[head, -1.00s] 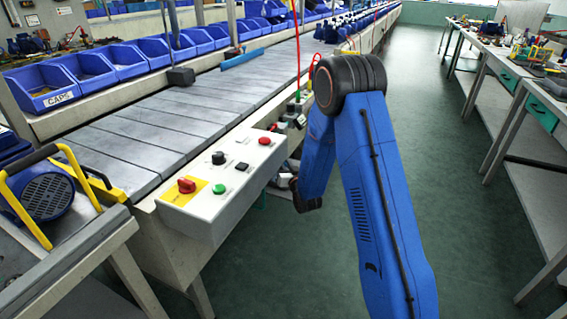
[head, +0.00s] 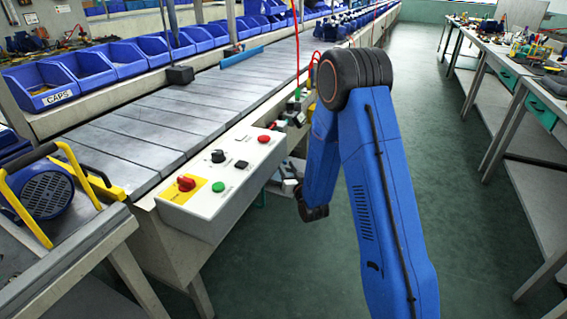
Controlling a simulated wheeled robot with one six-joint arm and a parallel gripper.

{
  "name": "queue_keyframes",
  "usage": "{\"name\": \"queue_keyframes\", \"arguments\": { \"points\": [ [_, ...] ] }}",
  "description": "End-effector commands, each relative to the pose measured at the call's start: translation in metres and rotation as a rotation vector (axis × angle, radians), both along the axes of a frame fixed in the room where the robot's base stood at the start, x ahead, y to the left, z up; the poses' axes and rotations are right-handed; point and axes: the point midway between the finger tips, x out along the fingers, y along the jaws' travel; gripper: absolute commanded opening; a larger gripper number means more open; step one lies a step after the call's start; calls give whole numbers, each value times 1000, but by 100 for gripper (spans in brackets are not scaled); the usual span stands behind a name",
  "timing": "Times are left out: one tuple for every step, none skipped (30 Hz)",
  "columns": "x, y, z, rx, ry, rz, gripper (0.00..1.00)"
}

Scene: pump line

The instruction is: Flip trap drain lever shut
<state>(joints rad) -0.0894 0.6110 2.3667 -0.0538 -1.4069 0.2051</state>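I cannot make out the trap drain lever in the head view. My blue arm reaches down along the aisle side of the conveyor, and its dark wrist (head: 313,212) hangs right of the white control box. A small part of my gripper (head: 289,186) seems to show between the wrist and the box, low beside the line. Its fingers are too small and partly hidden, so I cannot tell whether they are open or shut, or whether they touch anything.
The control box (head: 205,200) with red, green and black controls juts from the conveyor (head: 165,120). Blue bins (head: 85,72) line the far side. A yellow-handled blue motor (head: 48,194) sits at left. The green aisle floor (head: 455,230) is clear up to the right-hand benches.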

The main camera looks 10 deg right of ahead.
Motion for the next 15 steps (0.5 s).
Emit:
{"name": "queue_keyframes", "arguments": {
  "points": [
    [-11, -2, 0, 0, 1, 0, 34],
    [-16, -2, 0, 0, 1, 0, 34],
    [-24, -3, -1, 0, 2, 0, 34],
    [-29, -4, 0, 0, 1, 0, 34],
    [-33, -5, 0, 0, 1, 0, 34],
    [-40, -5, -1, 0, 2, 0, 34],
    [-43, -6, 0, 0, 1, 0, 34],
    [-47, -6, 0, 0, 0, 0, 34],
    [-52, -7, 0, 0, 1, 0, 34],
    [-55, -7, 0, 0, 1, 0, 34],
    [-57, -8, 0, 0, 0, 0, 34],
    [-60, -8, 0, 0, 0, 1, 34],
    [-61, -8, 0, 0, -1, 1, 34],
    [-63, -9, 0, 0, -1, 1, 34],
    [-64, -9, 0, 0, -1, 1, 34]
  ]
}}
